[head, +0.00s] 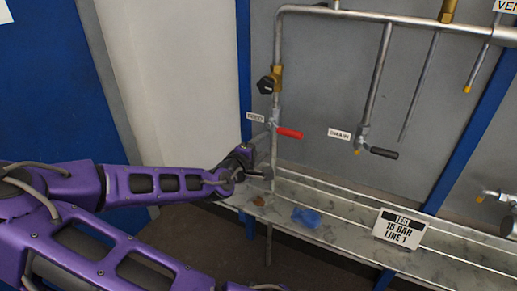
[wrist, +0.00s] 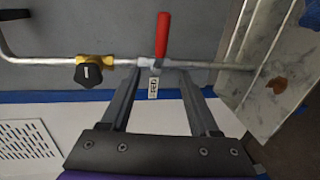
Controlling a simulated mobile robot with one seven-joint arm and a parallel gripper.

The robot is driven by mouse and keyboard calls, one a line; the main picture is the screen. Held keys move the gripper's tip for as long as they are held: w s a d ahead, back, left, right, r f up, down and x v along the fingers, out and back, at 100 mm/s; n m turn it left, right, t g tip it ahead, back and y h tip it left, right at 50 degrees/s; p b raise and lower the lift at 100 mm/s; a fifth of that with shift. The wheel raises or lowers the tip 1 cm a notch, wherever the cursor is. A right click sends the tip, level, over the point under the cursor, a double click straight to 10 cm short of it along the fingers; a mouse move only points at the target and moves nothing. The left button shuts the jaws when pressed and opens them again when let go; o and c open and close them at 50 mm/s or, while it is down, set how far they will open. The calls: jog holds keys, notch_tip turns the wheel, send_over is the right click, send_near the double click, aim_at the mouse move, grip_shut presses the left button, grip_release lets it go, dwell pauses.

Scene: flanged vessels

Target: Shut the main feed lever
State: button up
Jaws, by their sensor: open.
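The feed lever has a red handle (head: 290,133) on the vertical pipe at the left of the grey panel. The handle points right, crosswise to its pipe. In the wrist view the red handle (wrist: 162,35) stands beyond the fingertips, across the pipe. A small white tag (wrist: 153,87), which looks like FEED, shows between the fingers; the tag (head: 255,116) is also left of the pipe in the head view. My gripper (head: 266,157) is open and empty, just below and left of the handle. In the wrist view the fingers (wrist: 160,72) reach toward the pipe on either side of the valve.
A black knob (head: 266,85) on a brass valve sits above the lever. A dark-handled lever (head: 383,153) tagged DRAIN hangs to the right. The marble-look ledge (head: 345,228) below carries a blue crumpled item (head: 306,217) and a TEST 15 BAR LINE 1 sign (head: 399,229).

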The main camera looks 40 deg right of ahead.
jog(key=shift+v, duration=1.2)
